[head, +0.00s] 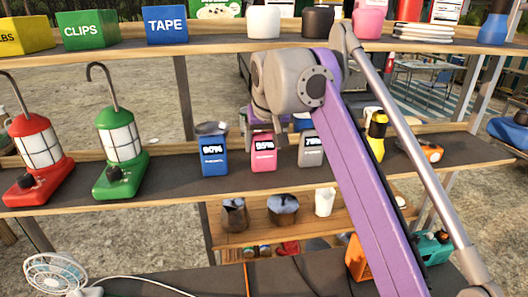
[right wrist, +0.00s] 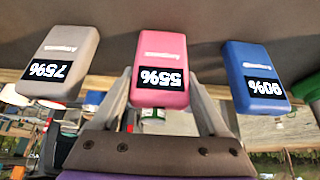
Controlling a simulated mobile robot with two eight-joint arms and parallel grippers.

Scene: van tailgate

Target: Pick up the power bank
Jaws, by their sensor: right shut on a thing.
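Three power banks stand upright in a row on the middle shelf. The pink power bank (head: 263,160) is in the middle, and its display shows 55% in the right wrist view (right wrist: 160,62). My left gripper is not in view.
A green lantern (head: 121,150) and a red lantern (head: 39,157) stand left on the same shelf. Shelf between green lantern and blue bank is clear.

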